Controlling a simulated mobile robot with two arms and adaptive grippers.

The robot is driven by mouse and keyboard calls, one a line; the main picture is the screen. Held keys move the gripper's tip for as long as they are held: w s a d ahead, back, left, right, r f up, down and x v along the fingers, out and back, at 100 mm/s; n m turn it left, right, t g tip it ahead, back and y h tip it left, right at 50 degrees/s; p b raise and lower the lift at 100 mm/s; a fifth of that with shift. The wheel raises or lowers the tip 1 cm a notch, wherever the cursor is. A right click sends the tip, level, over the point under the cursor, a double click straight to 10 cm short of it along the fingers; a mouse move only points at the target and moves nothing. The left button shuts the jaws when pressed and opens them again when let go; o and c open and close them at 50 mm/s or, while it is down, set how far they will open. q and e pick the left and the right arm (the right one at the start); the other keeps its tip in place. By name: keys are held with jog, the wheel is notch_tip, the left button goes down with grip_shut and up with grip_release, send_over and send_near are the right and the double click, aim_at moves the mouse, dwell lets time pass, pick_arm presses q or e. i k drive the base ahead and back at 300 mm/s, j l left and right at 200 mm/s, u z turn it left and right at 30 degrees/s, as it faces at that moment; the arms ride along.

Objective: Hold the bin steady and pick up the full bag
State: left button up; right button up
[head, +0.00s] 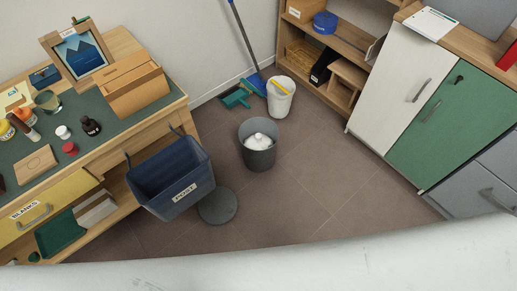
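A dark grey round bin (258,161) stands upright on the brown tiled floor in the middle of the head view. A white bag (258,141) sits inside it, its bunched top showing near the rim. The lower part of the bag is hidden by the bin wall. Neither of my grippers shows in this view, and nothing touches the bin or the bag.
A dark round disc (217,206) lies on the floor near a blue POST box (172,183) at the desk's side. Cabinets (439,124) line the right. Floor right of the bin is clear.

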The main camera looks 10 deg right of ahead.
aim_at(259, 148)
jog(key=i+l+u, duration=0.15)
jog(key=l, duration=0.2)
jog(key=i+l+u, duration=0.35)
jog(key=l, duration=0.35)
jog(key=i+l+u, duration=0.2)
jog(key=l, duration=0.2)
